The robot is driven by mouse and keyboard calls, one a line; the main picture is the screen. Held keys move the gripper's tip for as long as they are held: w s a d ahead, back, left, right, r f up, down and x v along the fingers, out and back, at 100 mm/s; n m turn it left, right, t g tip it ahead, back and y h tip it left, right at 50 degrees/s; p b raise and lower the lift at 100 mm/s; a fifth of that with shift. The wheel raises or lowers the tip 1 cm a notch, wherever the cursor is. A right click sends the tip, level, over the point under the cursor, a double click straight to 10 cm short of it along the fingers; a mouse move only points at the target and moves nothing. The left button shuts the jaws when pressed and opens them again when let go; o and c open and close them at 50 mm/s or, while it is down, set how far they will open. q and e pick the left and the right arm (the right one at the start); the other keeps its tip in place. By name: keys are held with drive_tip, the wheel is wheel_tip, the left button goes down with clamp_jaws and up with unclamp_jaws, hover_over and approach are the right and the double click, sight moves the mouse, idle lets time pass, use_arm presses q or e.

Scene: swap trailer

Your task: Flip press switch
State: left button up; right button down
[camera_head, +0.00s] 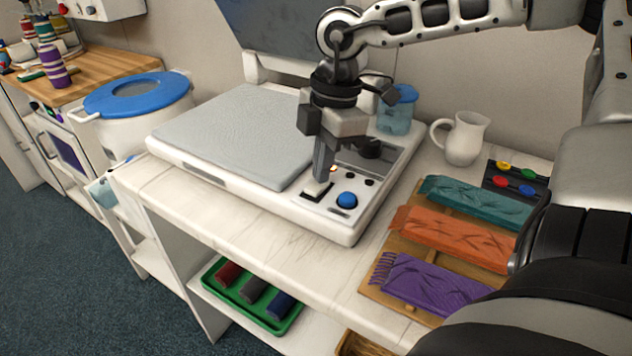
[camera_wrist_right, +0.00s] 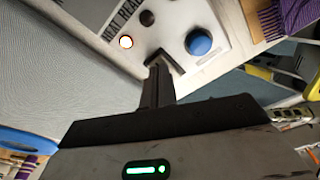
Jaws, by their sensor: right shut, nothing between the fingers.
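The heat press (camera_head: 350,230) is a white machine with a grey pad (camera_head: 235,130), standing on a white-topped bench. Its press switch (camera_head: 313,194), a dark-framed piece on the front panel, is partly covered by my right gripper (camera_head: 322,178). The right gripper points down with its fingers shut and empty, the tips at the switch; I cannot tell whether they touch it. In the right wrist view the shut fingers (camera_wrist_right: 160,68) end at the switch's dark frame (camera_wrist_right: 176,60). A small light (camera_wrist_right: 126,42) glows beside the "HEAT REA…" lettering. My left gripper is not in view.
A blue knob (camera_head: 347,200) sits right of the switch. A blue-lidded jar (camera_head: 397,112) and white pitcher (camera_head: 462,138) stand behind. A wooden board (camera_head: 368,289) with teal, orange and purple cloths lies right. A blue-lidded white drum (camera_head: 150,115) stands left.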

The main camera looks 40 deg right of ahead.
wheel_tip(320, 180, up, 7)
drive_tip(key=p, duration=0.3)
idle(0.4)
drive_tip(key=shift+f, duration=0.1)
